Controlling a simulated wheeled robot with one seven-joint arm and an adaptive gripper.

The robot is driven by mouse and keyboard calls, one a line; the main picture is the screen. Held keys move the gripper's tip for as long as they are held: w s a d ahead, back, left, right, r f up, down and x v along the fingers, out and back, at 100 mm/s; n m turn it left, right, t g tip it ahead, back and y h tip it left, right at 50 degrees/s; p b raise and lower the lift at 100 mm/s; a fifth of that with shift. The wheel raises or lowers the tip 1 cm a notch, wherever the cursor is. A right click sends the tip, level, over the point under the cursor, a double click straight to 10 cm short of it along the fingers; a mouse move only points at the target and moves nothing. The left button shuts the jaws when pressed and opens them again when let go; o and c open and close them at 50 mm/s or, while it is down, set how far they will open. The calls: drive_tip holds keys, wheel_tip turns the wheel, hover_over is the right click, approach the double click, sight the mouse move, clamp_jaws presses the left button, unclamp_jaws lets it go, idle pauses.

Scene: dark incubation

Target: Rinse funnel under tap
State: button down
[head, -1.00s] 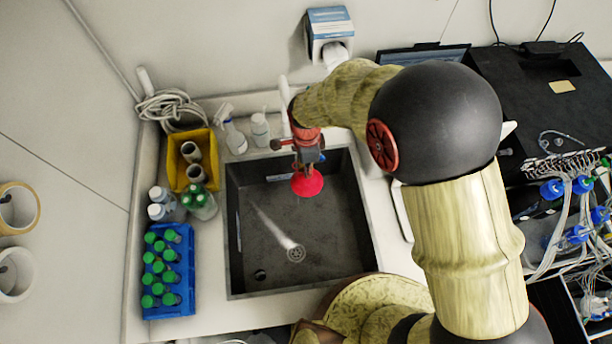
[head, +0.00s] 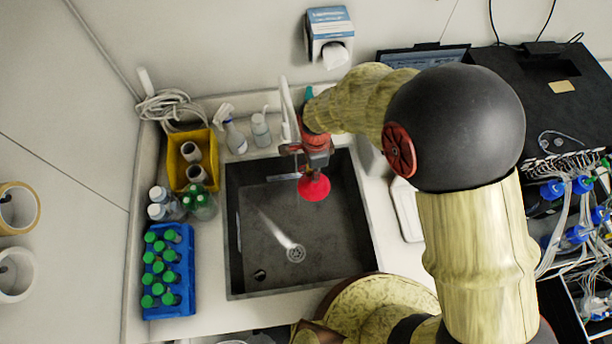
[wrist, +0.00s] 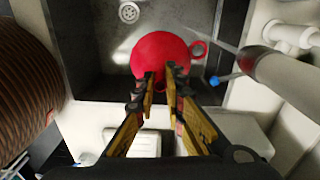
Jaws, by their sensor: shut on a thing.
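The red funnel (head: 314,187) hangs over the upper part of the dark sink (head: 255,284). My gripper (head: 313,168) is shut on it; in the wrist view the fingers (wrist: 163,78) meet at the near edge of the funnel (wrist: 158,48). A small red loop sticks out from the funnel's right side. The pale tap (head: 286,97) rises behind the sink, just left of my gripper, and is partly hidden by it. In the wrist view the tap (wrist: 290,78) is right of the funnel, apart from it. I cannot tell whether water runs.
A yellow bin (head: 177,163), bottles (head: 235,137) and a blue rack (head: 181,298) of green-capped bottles stand left of the sink. A tissue dispenser (head: 328,24) is on the back wall. Black equipment (head: 530,85) and cables are at right. The lower sink around the drain (head: 296,253) is clear.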

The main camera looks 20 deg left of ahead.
sight(324, 189)
drive_tip(key=shift+s+d, duration=0.9)
drive_tip(key=shift+d, duration=0.2)
drive_tip(key=shift+s+d, duration=0.9)
drive_tip(key=shift+d, duration=0.15)
drive_tip(key=s+d+r+p, duration=0.3)
drive_tip(key=r, duration=0.1)
drive_tip(key=shift+d, duration=0.4)
drive_tip(key=shift+s, duration=0.15)
idle(0.7)
